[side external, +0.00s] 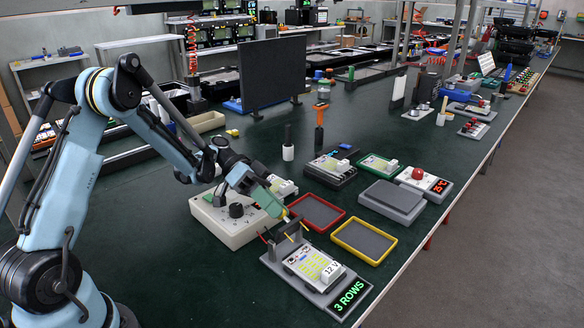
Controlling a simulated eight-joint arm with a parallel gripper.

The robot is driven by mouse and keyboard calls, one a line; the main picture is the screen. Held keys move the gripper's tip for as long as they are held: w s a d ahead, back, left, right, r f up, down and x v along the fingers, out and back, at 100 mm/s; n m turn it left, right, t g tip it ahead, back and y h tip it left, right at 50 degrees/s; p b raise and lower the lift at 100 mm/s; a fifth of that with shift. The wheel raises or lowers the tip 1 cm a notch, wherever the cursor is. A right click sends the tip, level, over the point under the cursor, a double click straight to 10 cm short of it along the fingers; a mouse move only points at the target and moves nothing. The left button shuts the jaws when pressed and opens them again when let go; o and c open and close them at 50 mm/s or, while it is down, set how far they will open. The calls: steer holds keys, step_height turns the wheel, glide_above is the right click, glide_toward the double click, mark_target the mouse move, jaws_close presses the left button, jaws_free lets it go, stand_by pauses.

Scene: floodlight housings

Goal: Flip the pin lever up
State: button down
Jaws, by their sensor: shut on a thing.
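My gripper (287,214) reaches down from the left to the back of the grey test stand (275,266) near the table's front edge. Its jaws are shut on a small part by the dark upright block (284,240) at the back of the stand, seemingly the pin lever; the lever is too small and covered to see its angle. Thin red and yellow wires or probes stick out around this block. A white floodlight panel (303,264) with yellow rows lies on the stand, with a "12 V" label. A green display (349,295) reads "3 ROWS".
A red-rimmed tray (318,225) and a yellow-rimmed tray (387,258) lie empty beside the stand. A white box with a black knob (236,211) stands close behind my gripper. A grey plate (393,197) and a red-button box (418,174) are farther right.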

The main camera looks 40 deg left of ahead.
steer(key=shift+a+f+h, duration=0.1)
steer(key=shift+h, duration=0.2)
steer(key=c, duration=0.9)
jaws_free()
steer(key=shift+c, duration=0.2)
steer(key=s+d+r, duration=0.6)
steer(key=d+r, duration=0.4)
steer(key=r, duration=0.1)
steer(key=shift+s, duration=0.15)
